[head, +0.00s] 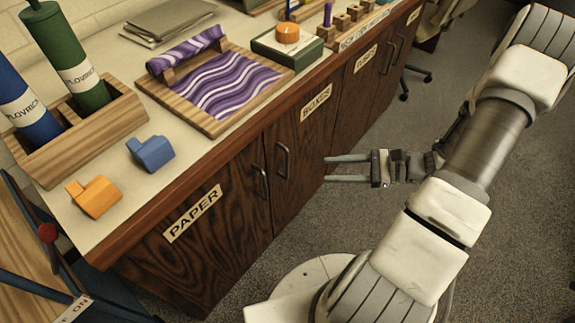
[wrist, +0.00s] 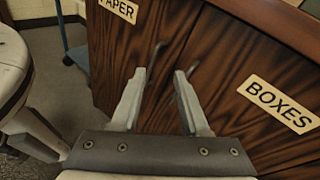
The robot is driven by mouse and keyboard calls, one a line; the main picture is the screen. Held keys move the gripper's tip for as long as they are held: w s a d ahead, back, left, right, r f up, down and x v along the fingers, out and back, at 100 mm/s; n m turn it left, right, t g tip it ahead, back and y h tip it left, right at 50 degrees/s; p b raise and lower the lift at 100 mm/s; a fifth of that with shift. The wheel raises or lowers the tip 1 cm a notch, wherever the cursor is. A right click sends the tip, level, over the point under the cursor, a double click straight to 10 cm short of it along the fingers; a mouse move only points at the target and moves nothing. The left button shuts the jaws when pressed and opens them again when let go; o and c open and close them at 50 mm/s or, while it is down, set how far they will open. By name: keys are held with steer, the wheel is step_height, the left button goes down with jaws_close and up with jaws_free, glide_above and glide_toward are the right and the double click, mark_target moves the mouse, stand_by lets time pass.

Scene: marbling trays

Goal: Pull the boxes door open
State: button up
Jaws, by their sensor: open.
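The boxes door (head: 305,150) is a dark wood cabinet door with a pale "BOXES" label (head: 317,103). It looks shut, flush with the cabinet front. Its dark curved handle (head: 286,158) is near its left edge. The door also shows at the right of the wrist view (wrist: 235,70), with its handle (wrist: 191,69) just beyond the right fingertip. My gripper (head: 327,169) is open and empty, its fingers pointing at the cabinet. It is to the right of the handle in the head view and appears apart from it.
The paper door (head: 205,235) adjoins on the left, its own handle (head: 261,181) close to the boxes handle. More labelled doors continue to the right. The countertop (head: 200,150) holds trays, bottles and blocks. Grey floor (head: 350,215) is open before the cabinet.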

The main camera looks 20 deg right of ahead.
steer(key=d+f+m+t+h+b, duration=0.1)
steer(key=d+f+m+t+b, duration=0.25)
steer(key=f+m+t, duration=0.45)
steer(key=n+g+b, duration=0.1)
steer(key=g+b, duration=0.1)
steer(key=b, duration=0.1)
glide_above(288, 178)
steer(key=shift+w+f, duration=0.25)
steer(key=shift+w, duration=0.1)
steer(key=shift+c, duration=0.3)
jaws_close()
stand_by(0.6)
